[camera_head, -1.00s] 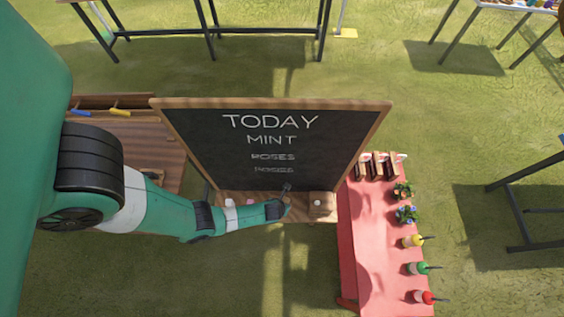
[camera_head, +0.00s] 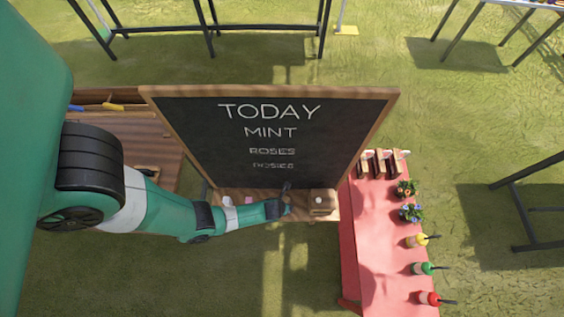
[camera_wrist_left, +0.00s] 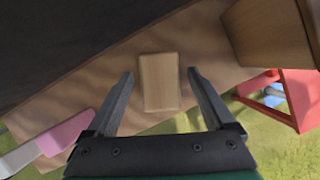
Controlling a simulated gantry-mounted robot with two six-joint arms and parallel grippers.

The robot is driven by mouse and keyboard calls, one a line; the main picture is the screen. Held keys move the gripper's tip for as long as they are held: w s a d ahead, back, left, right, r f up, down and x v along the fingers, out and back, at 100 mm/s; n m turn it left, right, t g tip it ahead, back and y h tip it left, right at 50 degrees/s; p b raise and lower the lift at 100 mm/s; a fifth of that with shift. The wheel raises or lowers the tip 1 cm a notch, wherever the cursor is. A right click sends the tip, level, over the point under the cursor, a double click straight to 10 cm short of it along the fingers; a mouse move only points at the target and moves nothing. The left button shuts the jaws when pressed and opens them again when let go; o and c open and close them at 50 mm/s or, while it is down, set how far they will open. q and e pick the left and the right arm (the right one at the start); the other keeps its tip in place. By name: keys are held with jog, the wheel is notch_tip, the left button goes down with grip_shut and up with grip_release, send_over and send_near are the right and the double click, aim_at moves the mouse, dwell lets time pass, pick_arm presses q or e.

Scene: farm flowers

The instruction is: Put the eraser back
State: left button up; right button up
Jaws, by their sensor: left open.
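A plain wooden block, which looks like the eraser (camera_wrist_left: 158,82), lies on the wooden ledge (camera_wrist_left: 208,58) below the chalkboard. My left gripper (camera_wrist_left: 160,76) is open, with one finger on each side of the block and a visible gap at each side. In the head view my left gripper (camera_head: 286,190) is at the ledge in front of the chalkboard (camera_head: 275,130), just left of a small wooden box (camera_head: 322,202). I cannot make out the block in that view. My right gripper is not in view.
The wooden box also stands close at upper right in the wrist view (camera_wrist_left: 262,30). A red table (camera_head: 375,255) with bottles and flowers is to the right.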

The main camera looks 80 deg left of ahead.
pick_arm(q)
jog(key=p+v, duration=0.9)
jog(key=v, duration=0.3)
jog(key=shift+r, duration=0.1)
